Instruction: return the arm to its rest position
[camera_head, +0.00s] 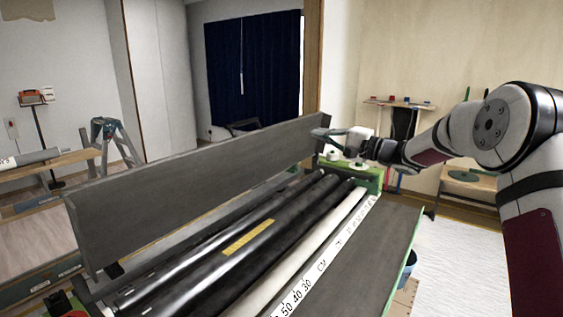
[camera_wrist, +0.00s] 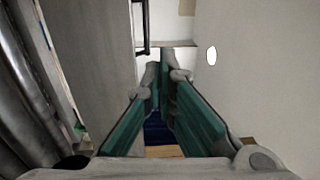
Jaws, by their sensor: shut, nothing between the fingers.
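My white and dark arm (camera_head: 500,130) reaches in from the right in the head view. My gripper (camera_head: 322,133) is at its far end, close to the far right end of the raised grey panel of the wallpaper paster (camera_head: 190,185). I cannot tell whether it touches the panel. In the wrist view, the green-padded fingers of my gripper (camera_wrist: 164,66) come together at their tips, shut, with nothing held. Dark rollers (camera_wrist: 25,90) show at the left of that view.
The paster's rollers and printed ruler (camera_head: 325,265) lie below my arm. A green end bracket with white knobs (camera_head: 355,172) is under my gripper. A small shelf (camera_head: 400,105) and stool (camera_head: 467,178) stand behind. White floor covering (camera_head: 470,265) lies open at right. A stepladder (camera_head: 110,140) stands left.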

